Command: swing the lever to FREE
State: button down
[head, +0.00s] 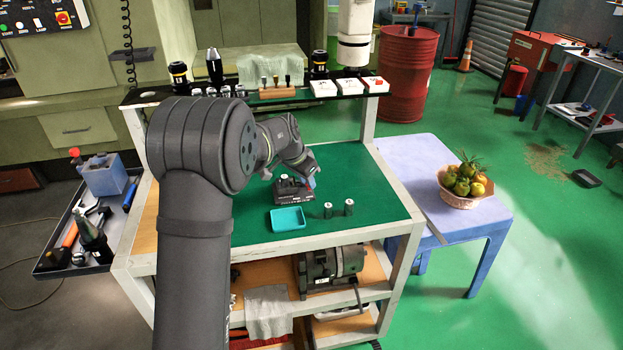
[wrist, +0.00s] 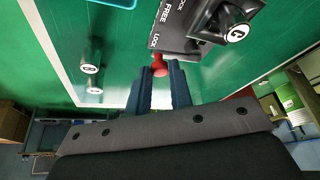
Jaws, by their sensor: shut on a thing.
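The lever's red knob (wrist: 160,62) shows in the wrist view, at the edge of a dark grey block (wrist: 183,42) with white LOCK and FREE lettering. The knob is beside the nearer LOCK word, with FREE farther off. My gripper (wrist: 161,70) has its two blue fingers closed around the knob. The lever's shaft is mostly hidden. A black part with a round white mark sits on the block. In the head view the block (head: 294,198) stands on the green cart top (head: 250,190), with my gripper (head: 306,181) at its right side.
A teal tray (head: 288,219) and two small metal cylinders (head: 328,210) (head: 349,207) stand in front of the block. A rear shelf (head: 215,98) carries several tool holders and white boxes. The green top right of the block is clear.

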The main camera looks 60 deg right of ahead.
jog(key=w+m, duration=0.1)
jog(key=a+m+g, duration=0.1)
jog(key=m, duration=0.1)
jog(key=shift+w+m, duration=0.3)
jog(key=shift+w, duration=0.05)
jog(key=shift+w+a+m+g+y, duration=0.1)
jog(key=shift+w+m+g+y, duration=0.25)
jog(key=shift+m, duration=0.4)
jog(key=shift+w+a+m+g+y, duration=0.1)
jog(key=shift+w+m+g+y, duration=0.2)
jog(key=shift+m, duration=0.45)
jog(key=shift+w, duration=0.1)
jog(key=c, duration=1.3)
grip_release()
jog(key=shift+r, duration=0.1)
jog(key=v, duration=1.7)
